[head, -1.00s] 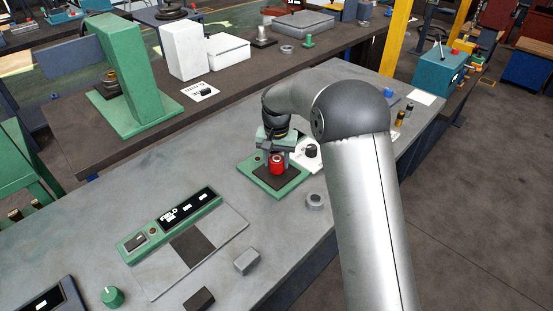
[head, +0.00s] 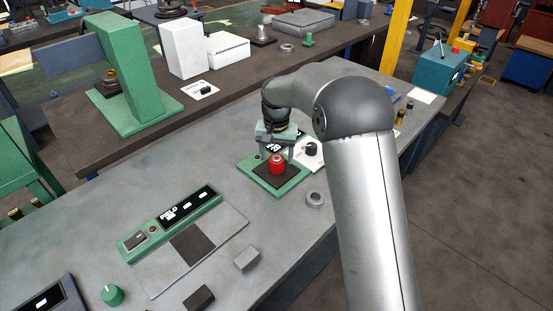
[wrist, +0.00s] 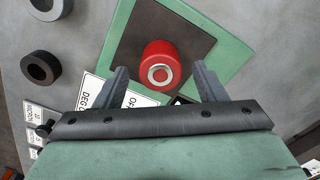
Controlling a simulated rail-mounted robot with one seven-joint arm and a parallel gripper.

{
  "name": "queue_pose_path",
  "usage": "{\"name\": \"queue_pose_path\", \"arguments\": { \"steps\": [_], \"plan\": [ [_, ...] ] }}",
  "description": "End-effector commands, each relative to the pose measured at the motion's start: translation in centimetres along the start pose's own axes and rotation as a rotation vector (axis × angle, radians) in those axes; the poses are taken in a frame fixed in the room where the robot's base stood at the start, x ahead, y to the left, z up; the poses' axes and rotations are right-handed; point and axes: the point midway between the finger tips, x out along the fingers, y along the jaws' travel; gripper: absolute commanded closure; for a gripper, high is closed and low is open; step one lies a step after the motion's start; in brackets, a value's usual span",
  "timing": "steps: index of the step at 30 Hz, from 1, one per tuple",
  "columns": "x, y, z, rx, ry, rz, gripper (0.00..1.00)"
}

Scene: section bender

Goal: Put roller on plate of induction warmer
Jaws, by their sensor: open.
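The red roller (head: 277,167) stands upright on the dark plate (head: 287,181) of the green induction warmer (head: 271,193). In the wrist view the roller (wrist: 160,62) shows a pale ring around its bore and rests on the dark plate (wrist: 150,22), inside its edges. My gripper (head: 276,154) is open just above the roller. In the wrist view its two fingers (wrist: 161,70) are spread on either side of the roller, with clear gaps and nothing held.
A white card with a black knob (head: 311,150) lies right of the warmer. A grey ring (head: 315,199) lies in front of it. A green control panel (head: 170,223), a grey block (head: 247,260) and a green knob (head: 112,296) are toward the front left. Bench between is clear.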

Motion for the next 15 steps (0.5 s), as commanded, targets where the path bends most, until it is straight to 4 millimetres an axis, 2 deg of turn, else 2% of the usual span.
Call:
{"name": "queue_pose_path", "arguments": {
  "steps": [9,15],
  "plan": [
    [-6.9,-0.1,0.0,-0.001,0.004,-0.002,0.36],
    [-9.5,0.0,0.0,-0.001,0.002,-0.001,0.36]
  ]
}}
